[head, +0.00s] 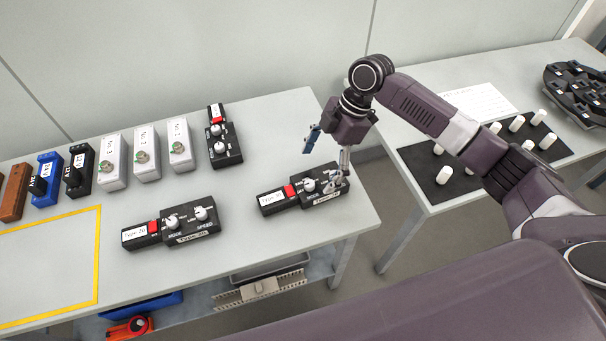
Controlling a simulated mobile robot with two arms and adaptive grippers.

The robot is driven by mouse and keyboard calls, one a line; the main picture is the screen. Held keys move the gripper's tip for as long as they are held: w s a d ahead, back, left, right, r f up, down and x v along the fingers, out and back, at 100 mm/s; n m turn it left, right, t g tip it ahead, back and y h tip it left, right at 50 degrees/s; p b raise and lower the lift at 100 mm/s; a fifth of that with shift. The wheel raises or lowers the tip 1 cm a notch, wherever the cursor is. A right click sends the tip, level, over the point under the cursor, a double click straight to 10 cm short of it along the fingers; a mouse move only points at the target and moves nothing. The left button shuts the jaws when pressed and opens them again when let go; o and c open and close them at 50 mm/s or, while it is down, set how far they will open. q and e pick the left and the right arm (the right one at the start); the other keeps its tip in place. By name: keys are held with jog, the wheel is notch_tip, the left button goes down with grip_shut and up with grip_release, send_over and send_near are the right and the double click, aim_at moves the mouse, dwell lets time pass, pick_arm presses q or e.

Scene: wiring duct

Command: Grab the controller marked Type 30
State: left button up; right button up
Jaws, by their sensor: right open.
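Three black controllers with white knobs and a red block lie on the left table. One controller (187,226) is at the front middle, one (317,187) is near the table's right end, and one (224,146) is turned lengthwise farther back. The front two carry white "Type" labels; their numbers are too small to read surely. No label reads clearly on the back one. My right gripper (324,166) is open above the right-end controller, one finger reaching down over its right part. I cannot tell if it touches. My left gripper is not in view.
Several grey, black, blue and brown boxes (147,153) stand in a row at the back left. A yellow-edged area (98,255) marks the left tabletop. Another table on the right holds a black mat (457,184) with white pegs. A gap separates the tables.

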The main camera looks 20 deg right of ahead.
aim_at(311, 179)
jog(key=shift+a+f, duration=0.2)
jog(key=shift+f, duration=0.25)
jog(key=shift+s+a+f+p, duration=0.2)
jog(key=shift+a+f+p, duration=0.15)
jog(key=shift+f, duration=0.15)
jog(key=shift+s+a+f+p, duration=0.2)
jog(key=shift+f+p, duration=0.1)
jog(key=shift+f, duration=0.2)
jog(key=f, duration=0.2)
jog(key=a+f+p, duration=0.1)
jog(key=shift+w+f, duration=0.25)
jog(key=shift+w, duration=0.1)
jog(key=shift+a+f, duration=0.1)
jog(key=shift+f, duration=0.1)
jog(key=shift+s, duration=0.1)
jog(key=c, duration=0.6)
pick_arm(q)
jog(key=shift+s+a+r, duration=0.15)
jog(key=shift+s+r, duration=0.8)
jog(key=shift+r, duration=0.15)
pick_arm(e)
jog(key=c, duration=0.8)
jog(key=shift+o, duration=0.2)
